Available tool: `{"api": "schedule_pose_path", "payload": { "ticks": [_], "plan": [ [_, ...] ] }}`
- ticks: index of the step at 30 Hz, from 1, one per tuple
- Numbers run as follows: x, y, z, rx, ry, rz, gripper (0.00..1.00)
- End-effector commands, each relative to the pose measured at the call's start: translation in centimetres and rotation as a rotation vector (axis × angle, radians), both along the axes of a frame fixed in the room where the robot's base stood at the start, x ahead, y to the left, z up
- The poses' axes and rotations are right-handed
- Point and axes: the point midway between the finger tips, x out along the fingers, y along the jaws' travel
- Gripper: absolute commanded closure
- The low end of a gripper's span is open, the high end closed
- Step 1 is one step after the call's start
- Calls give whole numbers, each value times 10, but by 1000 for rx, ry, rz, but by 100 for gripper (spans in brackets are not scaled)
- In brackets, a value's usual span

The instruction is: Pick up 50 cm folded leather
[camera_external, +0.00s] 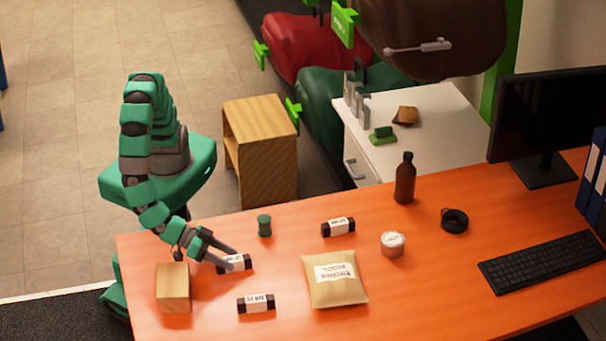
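Three dark folded leather pieces with white labels lie on the orange table. One (243,264) is at my gripper, one (338,227) is farther back to the right, and one (256,304) is nearer the front. The label print is small and upside down, so I cannot tell for sure which reads 50 cm. My gripper (232,260) is low over the table with its two fingers apart, at the left part of the first piece. The fingers partly hide that piece. I cannot tell whether they touch it.
A wooden block (173,288) stands close to the left of my gripper. A green spool (264,225), a beige labelled bag (335,279), a round tin (392,244) and a brown bottle (404,178) stand around. A black tape roll (454,221) and keyboard (541,262) are at right.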

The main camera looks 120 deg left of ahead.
Motion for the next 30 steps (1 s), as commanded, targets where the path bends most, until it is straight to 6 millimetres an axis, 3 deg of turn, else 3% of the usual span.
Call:
{"api": "schedule_pose_path", "payload": {
  "ticks": [1, 5, 9, 23, 30],
  "plan": [
    [0, 0, 0, 0, 0, 0, 55],
    [0, 0, 0, 0, 0, 0, 91],
    [0, 0, -1, 1, 2, 1, 99],
    [-1, 0, -2, 1, 5, 1, 100],
    [-1, 0, 13, -1, 3, 1, 100]
  ]
}}
